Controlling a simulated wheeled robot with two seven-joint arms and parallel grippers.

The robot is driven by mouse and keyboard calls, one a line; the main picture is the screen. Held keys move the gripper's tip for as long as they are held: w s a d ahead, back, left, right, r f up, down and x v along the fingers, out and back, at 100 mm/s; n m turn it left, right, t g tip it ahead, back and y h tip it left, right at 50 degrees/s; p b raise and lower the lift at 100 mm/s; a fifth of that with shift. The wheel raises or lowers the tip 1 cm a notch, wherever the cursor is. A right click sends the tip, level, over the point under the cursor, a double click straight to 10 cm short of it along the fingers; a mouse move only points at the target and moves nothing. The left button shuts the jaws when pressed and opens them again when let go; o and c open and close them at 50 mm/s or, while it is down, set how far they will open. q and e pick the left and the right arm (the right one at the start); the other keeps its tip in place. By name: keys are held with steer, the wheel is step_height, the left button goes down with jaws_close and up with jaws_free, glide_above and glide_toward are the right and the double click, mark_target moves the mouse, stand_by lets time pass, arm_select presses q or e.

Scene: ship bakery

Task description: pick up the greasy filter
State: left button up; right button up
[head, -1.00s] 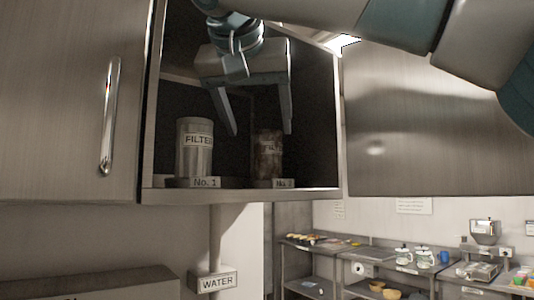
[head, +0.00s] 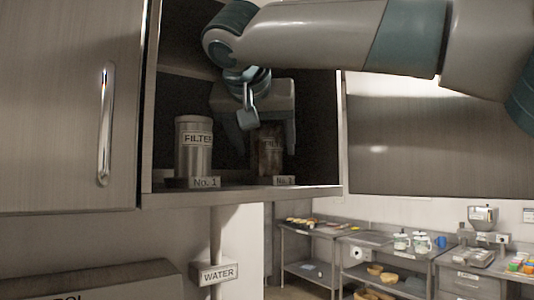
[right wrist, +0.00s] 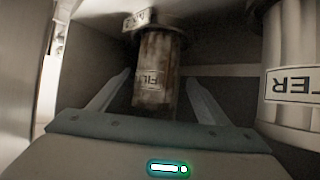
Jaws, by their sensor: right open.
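The greasy filter (head: 269,158) is a brown-stained canister standing upright on the right of the open cabinet's shelf, behind a small number plate. My right gripper (head: 268,150) is open and points down over it, with a finger to either side of its upper part. In the right wrist view, which shows things upside down, the greasy filter (right wrist: 157,75) lies between the two spread fingers, with a gap visible beside it. A clean silver canister marked FILTER (head: 194,148) stands to its left, behind a No. 1 plate (head: 193,183). My left gripper is out of view.
The cabinet's side walls and shelf edge (head: 245,193) enclose the space closely. A closed door with a bar handle (head: 104,125) is at left. A WATER sign (head: 217,273) hangs below. Steel counters with kitchen items stand far off at the lower right.

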mark_target(270, 158)
steer(key=p+x, duration=0.2)
steer(key=x, duration=0.1)
steer(key=shift+d+f, duration=0.3)
steer(key=shift+d, duration=0.05)
steer(key=shift+w+f+p, duration=0.35)
steer(key=shift+w+f, duration=0.15)
steer(key=shift+w, duration=0.05)
steer(key=shift+r, duration=0.1)
steer(key=c, duration=1.4)
steer(key=shift+o, duration=0.2)
